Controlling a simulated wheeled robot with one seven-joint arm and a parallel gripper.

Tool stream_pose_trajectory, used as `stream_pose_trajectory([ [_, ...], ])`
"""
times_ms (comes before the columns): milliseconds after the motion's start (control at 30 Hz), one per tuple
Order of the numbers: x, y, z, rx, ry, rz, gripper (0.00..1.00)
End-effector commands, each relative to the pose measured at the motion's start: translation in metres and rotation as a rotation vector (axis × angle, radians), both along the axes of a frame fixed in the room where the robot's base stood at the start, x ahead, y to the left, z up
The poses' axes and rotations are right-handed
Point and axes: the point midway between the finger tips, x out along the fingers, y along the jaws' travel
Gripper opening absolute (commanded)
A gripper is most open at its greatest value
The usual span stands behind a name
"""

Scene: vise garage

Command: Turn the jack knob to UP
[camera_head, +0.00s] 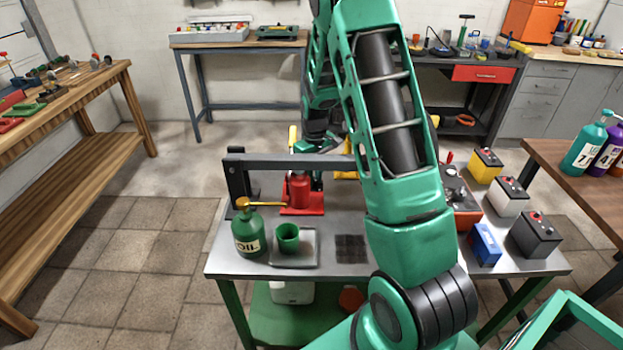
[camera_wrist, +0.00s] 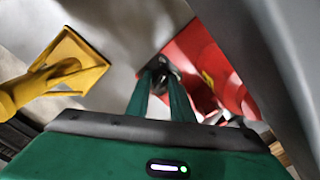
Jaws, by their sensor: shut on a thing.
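The red jack (camera_head: 299,190) stands on its red base plate on the metal workbench (camera_head: 335,215), under a dark horizontal bar. Its red body also shows at the upper right of the wrist view (camera_wrist: 207,65). My gripper (camera_wrist: 160,72) reaches the jack's side with its two green fingers close together. They are shut on a small dark knob (camera_wrist: 160,62) beside the red body. The fingertips partly cover the knob, and I cannot read any UP mark.
A yellow stand (camera_wrist: 60,70) is left of my fingers in the wrist view. The dark bar (camera_head: 290,162) crosses above the jack. A green oil can (camera_head: 248,232) and a green cup (camera_head: 288,238) stand in front. Several batteries (camera_head: 535,232) are at the right.

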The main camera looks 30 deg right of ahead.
Motion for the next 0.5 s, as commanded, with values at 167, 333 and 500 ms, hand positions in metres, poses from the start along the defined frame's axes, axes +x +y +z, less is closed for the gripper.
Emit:
stream_pose_trajectory([
  [167,0.0051,0.0020,0.0024,0.001,-0.012,0.006,0.00],
  [333,0.0041,0.0015,0.0021,0.001,-0.010,0.004,0.40],
  [500,0.0022,0.0005,0.0012,0.000,-0.006,0.001,0.40],
])
